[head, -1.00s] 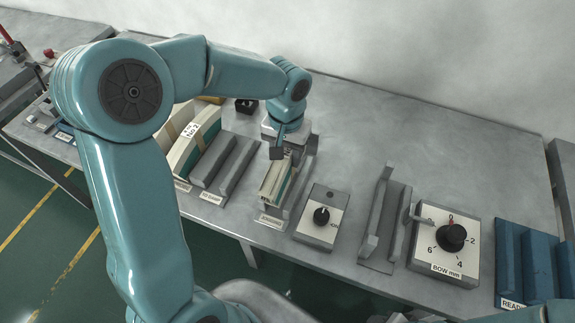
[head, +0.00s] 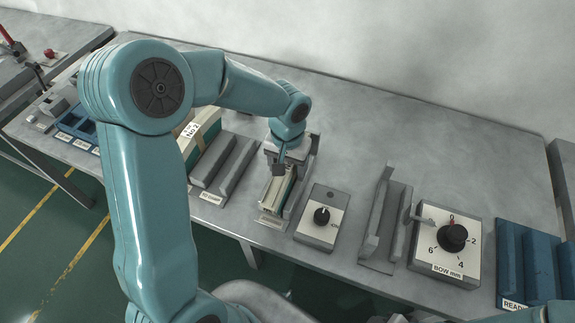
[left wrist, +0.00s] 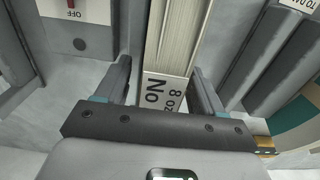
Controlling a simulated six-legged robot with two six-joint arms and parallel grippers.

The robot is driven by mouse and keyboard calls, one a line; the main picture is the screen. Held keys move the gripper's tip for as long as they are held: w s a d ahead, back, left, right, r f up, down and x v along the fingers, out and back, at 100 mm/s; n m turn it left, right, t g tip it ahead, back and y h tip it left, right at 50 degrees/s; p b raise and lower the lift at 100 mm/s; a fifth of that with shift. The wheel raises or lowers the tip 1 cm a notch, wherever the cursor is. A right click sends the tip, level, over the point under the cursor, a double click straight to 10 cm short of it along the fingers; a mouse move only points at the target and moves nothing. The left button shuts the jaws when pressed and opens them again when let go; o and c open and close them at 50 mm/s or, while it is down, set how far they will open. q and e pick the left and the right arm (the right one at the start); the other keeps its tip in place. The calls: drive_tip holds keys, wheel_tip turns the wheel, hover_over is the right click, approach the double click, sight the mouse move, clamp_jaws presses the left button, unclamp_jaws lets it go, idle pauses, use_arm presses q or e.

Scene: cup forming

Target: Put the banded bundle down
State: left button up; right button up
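The bundle (head: 277,190) is a long stack of pale and green strips, lying lengthwise in a low grey holder (head: 268,221) on the bench. In the left wrist view the bundle (left wrist: 172,45) runs away from me, with a white "No 8" label at its near end. My left gripper (head: 279,168) points down at the far part of the bundle. In the left wrist view the left gripper's fingers (left wrist: 160,72) stand on both sides of it, with a visible gap at the left finger, so they look open. Any band is not clear. My right gripper is out of view.
A knob box (head: 318,215) stands just right of the holder, and a grey two-slot rack (head: 226,165) just left. Another stack labelled No 2 (head: 203,135) is further left. A "BOW mm" dial box (head: 447,243) and blue rack (head: 525,262) stand right. The bench behind is clear.

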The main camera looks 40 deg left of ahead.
use_arm(q)
drive_tip(key=shift+s, duration=0.1)
drive_tip(key=shift+r+p, duration=0.3)
wheel_tip(320, 180, up, 11)
drive_tip(key=shift+f, duration=0.1)
drive_tip(key=shift+r, duration=0.5)
idle(0.3)
